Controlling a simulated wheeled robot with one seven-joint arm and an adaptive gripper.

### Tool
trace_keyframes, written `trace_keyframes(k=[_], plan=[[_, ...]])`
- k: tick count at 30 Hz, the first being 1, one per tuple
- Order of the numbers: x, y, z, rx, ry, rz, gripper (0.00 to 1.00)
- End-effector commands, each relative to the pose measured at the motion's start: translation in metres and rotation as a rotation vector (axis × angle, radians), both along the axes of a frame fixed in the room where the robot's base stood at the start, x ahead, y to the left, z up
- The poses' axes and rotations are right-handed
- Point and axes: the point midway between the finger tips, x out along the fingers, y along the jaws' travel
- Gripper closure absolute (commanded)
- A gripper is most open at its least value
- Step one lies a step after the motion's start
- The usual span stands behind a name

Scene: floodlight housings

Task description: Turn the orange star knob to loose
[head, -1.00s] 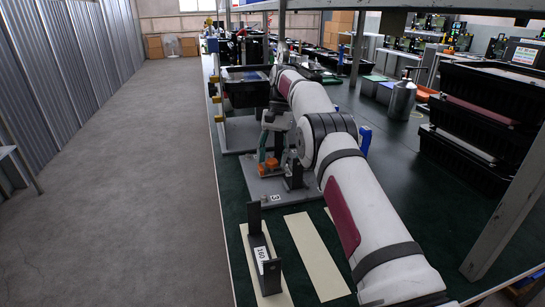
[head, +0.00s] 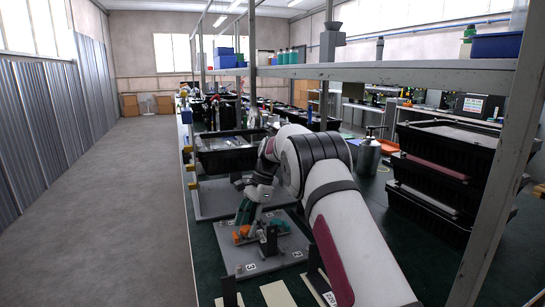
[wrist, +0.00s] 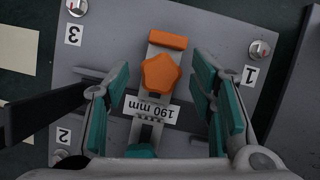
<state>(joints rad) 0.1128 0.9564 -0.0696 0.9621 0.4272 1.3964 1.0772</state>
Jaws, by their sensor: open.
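The orange star knob (wrist: 161,73) sits on a slotted metal slide on a grey plate (wrist: 208,35), with an orange block (wrist: 167,40) beside it and a "190 mm" label below it in the wrist view. My gripper (wrist: 165,95) is open, with its teal finger pads on either side of the knob and apart from it. In the head view the knob is small and hard to tell from the other orange parts near my gripper (head: 246,212). The grey plate (head: 265,262) lies on the dark green bench.
Corner screws (wrist: 259,50) and number labels mark the plate. A dark upright bracket (head: 268,240) stands on it. A black bin (head: 228,160) is behind, stacked black trays (head: 445,165) and a metal canister (head: 368,157) are at right. A shelf (head: 400,73) crosses above.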

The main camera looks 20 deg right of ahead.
Motion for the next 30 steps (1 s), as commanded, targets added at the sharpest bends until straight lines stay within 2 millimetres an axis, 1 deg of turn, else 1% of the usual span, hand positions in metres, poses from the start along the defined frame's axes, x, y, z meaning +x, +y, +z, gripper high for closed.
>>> trace_keyframes(k=[1, 8, 19, 21, 30], plan=[[-0.002, 0.000, 0.003, -0.001, 0.002, -0.060, 0.50], [-0.005, 0.001, 0.003, -0.001, 0.002, -0.371, 0.50], [-0.008, 0.003, 0.003, -0.002, 0.001, -0.953, 0.50], [-0.008, -0.004, 0.017, 0.001, -0.005, -0.941, 0.50], [-0.022, -0.019, 0.067, 0.002, -0.003, -0.935, 0.50]])
